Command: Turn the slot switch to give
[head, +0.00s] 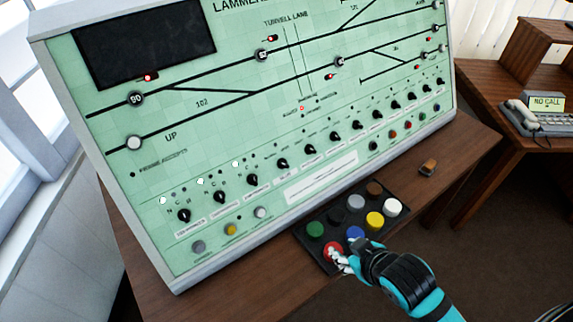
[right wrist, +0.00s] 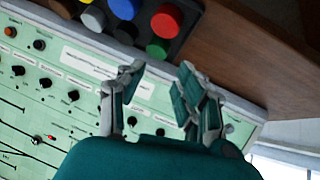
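The green signal panel (head: 225,130) carries a row of black rotary knobs, among them one at the lower left (head: 184,215) and one in the middle (head: 336,137). Labels under them are too small to read, so I cannot tell which is the slot switch. Black knobs (right wrist: 73,95) also show in the right wrist view. My right gripper (head: 345,259) is at the red button (head: 331,248) of the black button box, in front of the panel. In the right wrist view the gripper (right wrist: 160,74) has its fingers apart with nothing between them. My left gripper is out of view.
The black button box (head: 333,226) with several coloured buttons sits on the wooden desk (head: 455,150) below the panel. A small brown object (head: 428,168) lies to its right. A telephone (head: 530,115) stands on another desk at the right. Windows are at the left.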

